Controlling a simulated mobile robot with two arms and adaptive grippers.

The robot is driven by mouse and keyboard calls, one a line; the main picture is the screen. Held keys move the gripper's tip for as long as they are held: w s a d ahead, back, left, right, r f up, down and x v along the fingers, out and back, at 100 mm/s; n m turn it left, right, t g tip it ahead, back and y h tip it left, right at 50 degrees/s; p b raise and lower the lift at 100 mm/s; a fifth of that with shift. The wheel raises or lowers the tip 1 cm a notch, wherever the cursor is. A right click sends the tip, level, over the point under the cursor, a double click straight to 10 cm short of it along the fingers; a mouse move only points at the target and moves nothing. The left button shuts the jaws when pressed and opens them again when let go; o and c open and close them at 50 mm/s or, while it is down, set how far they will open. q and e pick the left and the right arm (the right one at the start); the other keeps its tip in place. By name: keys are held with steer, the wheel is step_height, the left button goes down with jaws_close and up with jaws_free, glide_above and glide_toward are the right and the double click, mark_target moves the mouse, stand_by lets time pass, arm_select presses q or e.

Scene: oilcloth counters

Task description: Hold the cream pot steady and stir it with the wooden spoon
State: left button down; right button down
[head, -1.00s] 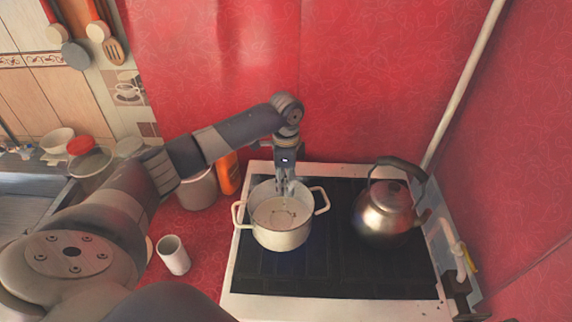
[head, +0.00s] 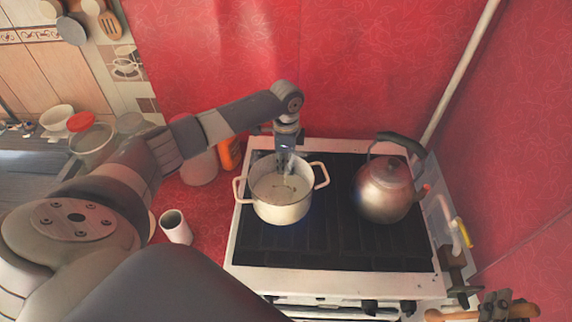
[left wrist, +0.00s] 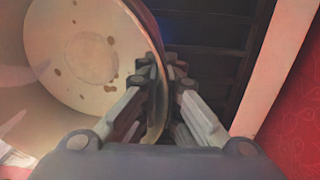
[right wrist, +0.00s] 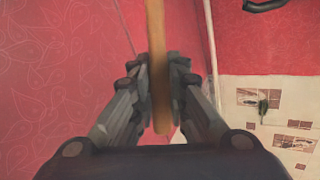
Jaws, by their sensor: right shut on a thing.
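The cream pot (head: 281,211) stands upright on the stove, with one handle at each side; its inside has darker specks. My left gripper (head: 285,165) reaches down at its back rim. In the left wrist view the fingers (left wrist: 163,88) are shut on the pot wall (left wrist: 95,55), one on each side. The wooden spoon (head: 523,312) is at the lower right of the head view, in front of the stove. My right gripper (head: 494,306) is shut on it.
A metal kettle (head: 386,190) stands right of the pot on the black stove top (head: 340,245). A white cup (head: 176,227), a pale canister (head: 199,166) and an orange bottle (head: 229,153) stand left of the stove. A red wall rises behind. The stove's front area is clear.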

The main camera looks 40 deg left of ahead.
steer(key=shift+w, duration=0.1)
stand_by(0.3)
steer(key=w+a+r+n+g+y, duration=0.1)
steer(key=w+a+r+n+y, duration=0.3)
steer(key=a, duration=0.7)
steer(key=w+a+r+n+g+y, duration=0.1)
steer(key=w+a+r+y, duration=0.25)
steer(key=w+a, duration=0.5)
steer(key=s+a+r+n+g+y, duration=0.1)
steer(key=a+r+n+g+y, duration=0.2)
steer(key=a, duration=1)
steer(key=s+a+r+n+g+y, duration=0.1)
steer(key=a+r+n+y, duration=0.3)
steer(key=a, duration=1)
step_height(320, 180, down, 16)
steer(key=w+m+h, duration=0.1)
steer(key=m, duration=0.1)
steer(key=shift+a+r+t, duration=0.25)
steer(key=shift+t, duration=0.05)
steer(key=shift+w+h, duration=0.1)
steer(key=shift+h, duration=0.15)
steer(key=shift+w+d, duration=0.1)
